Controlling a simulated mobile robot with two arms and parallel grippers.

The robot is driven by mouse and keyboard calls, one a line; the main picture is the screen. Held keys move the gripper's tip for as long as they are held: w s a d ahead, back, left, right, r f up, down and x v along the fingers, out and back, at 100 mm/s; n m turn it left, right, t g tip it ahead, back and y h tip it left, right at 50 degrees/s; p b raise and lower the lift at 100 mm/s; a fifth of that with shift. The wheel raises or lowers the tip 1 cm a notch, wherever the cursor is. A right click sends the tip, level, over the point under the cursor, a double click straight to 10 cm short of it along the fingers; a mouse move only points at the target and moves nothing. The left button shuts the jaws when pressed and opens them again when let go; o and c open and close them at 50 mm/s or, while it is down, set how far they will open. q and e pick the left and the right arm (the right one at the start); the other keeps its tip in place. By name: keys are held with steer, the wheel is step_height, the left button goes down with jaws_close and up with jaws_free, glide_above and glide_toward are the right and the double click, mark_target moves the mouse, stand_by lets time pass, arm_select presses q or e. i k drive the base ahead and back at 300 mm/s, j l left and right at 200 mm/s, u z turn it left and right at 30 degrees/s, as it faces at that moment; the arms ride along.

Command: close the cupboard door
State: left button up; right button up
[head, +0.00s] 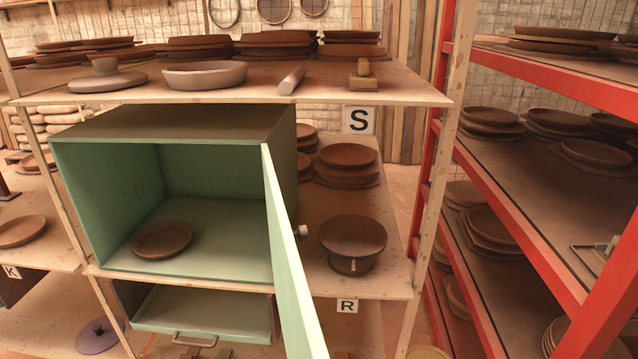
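The cupboard (110,175) is a box with a pale green inside and a dark brownish top, standing on the middle shelf. Its front is open. The cupboard door (287,255) is pale green, attached at the cupboard's right front edge and swung wide open toward me. Its lower end runs out of the bottom of the view. A small pale round knob (302,231) shows at the door's right side. A brown round plate (162,240) lies inside on the cupboard floor. Neither of my grippers can be made out in the head view.
A green drawer (205,315) with a handle (195,340) sits below the cupboard. A brown round piece on a base (352,240) stands right of the door. A red-framed rack (520,225) with plates is at right. The upper shelf (230,92) holds pottery.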

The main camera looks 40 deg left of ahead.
mark_target(303, 337)
steer(key=i+l+u, duration=0.1)
steer(key=u, duration=0.3)
steer(key=i+l+u, duration=0.1)
steer(key=u, duration=0.3)
steer(key=l+u, duration=0.25)
steer(key=u, duration=0.15)
steer(key=i+l+u, duration=0.1)
steer(key=u, duration=0.3)
steer(key=l+u, duration=0.4)
steer(key=j, duration=0.1)
